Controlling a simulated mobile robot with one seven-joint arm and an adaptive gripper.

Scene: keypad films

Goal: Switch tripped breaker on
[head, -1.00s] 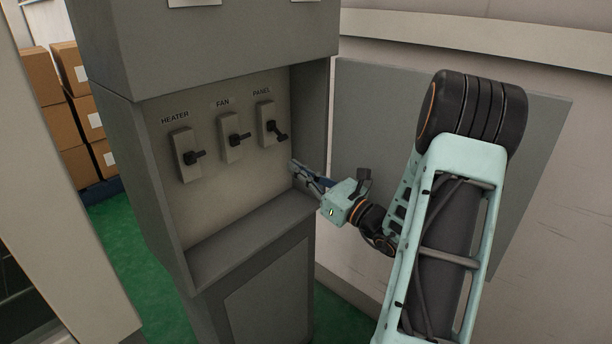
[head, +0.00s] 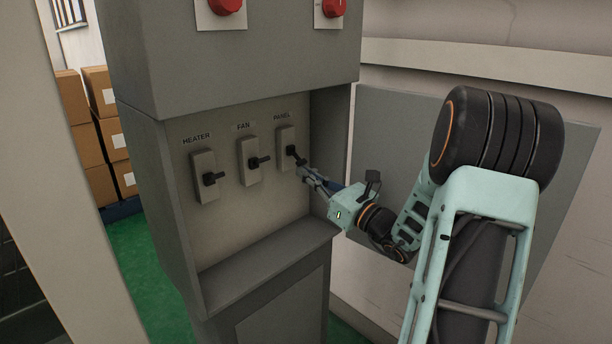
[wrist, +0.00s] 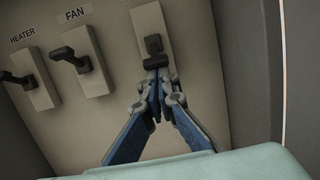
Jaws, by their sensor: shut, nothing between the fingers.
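Three switches sit in the grey cabinet's recess, labelled HEATER, FAN and PANEL. The HEATER lever (head: 212,178) and FAN lever (head: 260,162) stick out about level. The PANEL lever (head: 295,155) slopes downward, unlike the other two. In the wrist view the PANEL lever (wrist: 154,46) is at top centre, with the FAN lever (wrist: 70,57) to its left. My gripper (head: 304,173) is shut and empty, its fingertips just below the PANEL lever's end. In the wrist view the fingertips (wrist: 157,88) lie right under that lever; I cannot tell whether they touch it.
The recess has a right side wall (head: 330,135) close to my gripper and a sloping ledge (head: 265,255) below. Red buttons (head: 226,5) are on the cabinet's upper part. A grey panel (head: 390,125) stands behind my arm. Boxes (head: 98,180) are stacked at far left.

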